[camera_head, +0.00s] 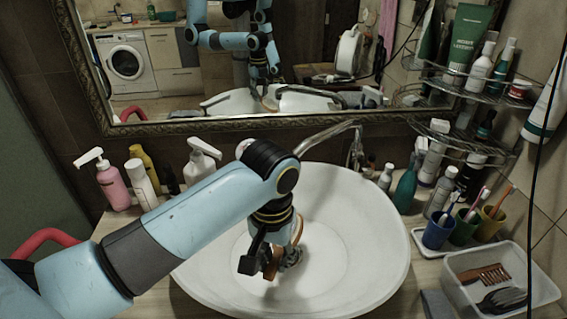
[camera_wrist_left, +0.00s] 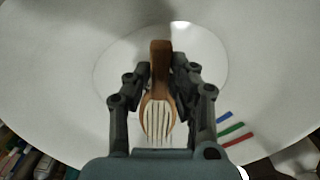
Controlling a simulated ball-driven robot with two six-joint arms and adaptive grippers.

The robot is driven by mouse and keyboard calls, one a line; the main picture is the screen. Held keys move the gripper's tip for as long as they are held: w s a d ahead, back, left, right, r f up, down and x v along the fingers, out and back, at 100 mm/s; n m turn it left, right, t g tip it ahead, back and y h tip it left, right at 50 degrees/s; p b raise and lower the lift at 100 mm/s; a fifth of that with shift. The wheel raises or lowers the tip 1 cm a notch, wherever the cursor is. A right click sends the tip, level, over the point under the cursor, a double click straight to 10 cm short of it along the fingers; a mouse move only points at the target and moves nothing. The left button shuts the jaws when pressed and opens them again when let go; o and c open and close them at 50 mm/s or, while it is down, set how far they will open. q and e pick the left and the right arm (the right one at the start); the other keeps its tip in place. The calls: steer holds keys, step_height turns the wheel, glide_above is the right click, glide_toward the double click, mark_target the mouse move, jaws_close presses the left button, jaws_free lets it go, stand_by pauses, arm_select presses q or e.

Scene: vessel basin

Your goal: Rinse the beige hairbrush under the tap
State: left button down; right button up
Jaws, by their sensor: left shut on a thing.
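My left gripper (camera_head: 286,258) is inside the white basin (camera_head: 375,240), pointing down, and shut on the hairbrush. In the wrist view the hairbrush (camera_wrist_left: 160,100) looks orange-brown and wooden, with pale rows on its wide end, and lies between the fingers (camera_wrist_left: 160,85). In the head view only part of the hairbrush (camera_head: 271,266) shows, as the wrist and fingers hide the rest. The metal tap (camera_head: 328,134) reaches over the back of the basin, above and beyond the gripper. I cannot make out running water. My right gripper is not directly in view.
Bottles, including a pink pump bottle (camera_head: 114,186), stand left of the basin. To the right are toothbrush cups (camera_head: 438,232), a teal bottle (camera_head: 405,190) and a clear container (camera_head: 545,285) with a comb and dark brush. A framed mirror (camera_head: 180,124) hangs behind. The basin's right side is clear.

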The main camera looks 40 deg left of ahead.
arm_select(q)
steer(key=shift+r, duration=0.1)
steer(key=s+d+r, duration=0.3)
steer(key=r, duration=0.1)
steer(key=shift+s+d, duration=0.15)
steer(key=shift+s, duration=0.25)
steer(key=shift+f, duration=0.1)
